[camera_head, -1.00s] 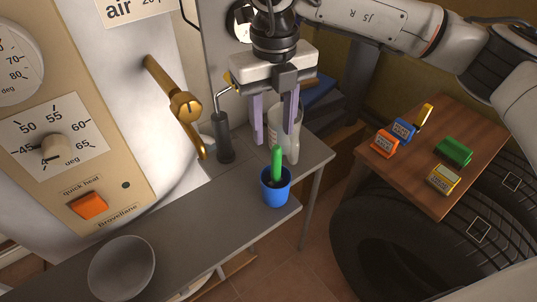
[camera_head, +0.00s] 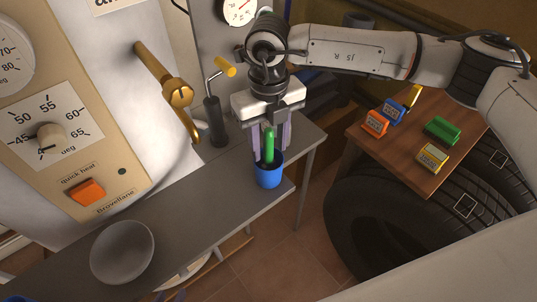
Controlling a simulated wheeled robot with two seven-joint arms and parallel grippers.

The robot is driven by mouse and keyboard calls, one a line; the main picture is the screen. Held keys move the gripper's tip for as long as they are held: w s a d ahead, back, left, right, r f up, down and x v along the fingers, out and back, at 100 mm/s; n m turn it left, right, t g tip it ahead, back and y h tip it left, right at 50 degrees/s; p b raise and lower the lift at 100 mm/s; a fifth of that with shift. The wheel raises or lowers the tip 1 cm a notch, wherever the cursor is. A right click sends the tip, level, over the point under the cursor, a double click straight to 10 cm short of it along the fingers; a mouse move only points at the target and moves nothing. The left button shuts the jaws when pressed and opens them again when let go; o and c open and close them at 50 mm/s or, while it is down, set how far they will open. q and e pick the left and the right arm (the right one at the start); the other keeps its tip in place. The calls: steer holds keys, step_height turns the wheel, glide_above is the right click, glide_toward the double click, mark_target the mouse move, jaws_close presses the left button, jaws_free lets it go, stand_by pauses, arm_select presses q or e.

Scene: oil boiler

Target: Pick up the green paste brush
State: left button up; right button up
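The green paste brush (camera_head: 268,146) stands upright in a blue cup (camera_head: 269,176) on the grey bench. Its handle sticks up and its lower end is hidden in the cup. My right gripper (camera_head: 270,150) comes down from above, its two purple fingers on either side of the green handle. The fingers look apart, with gaps beside the handle, just above or at the cup's rim. Of my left gripper, only small purplish tips seem to show at the bottom edge; their state is unclear.
A grey bowl (camera_head: 122,252) sits on the bench at the lower left. A dark torch-like tool (camera_head: 215,122) stands behind the cup. A brass lever (camera_head: 178,92) juts from the boiler. Coloured blocks, one green (camera_head: 442,130), lie on a wooden board (camera_head: 425,178) at right.

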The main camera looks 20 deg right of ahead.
jaws_close()
steer(key=shift+r, duration=0.1)
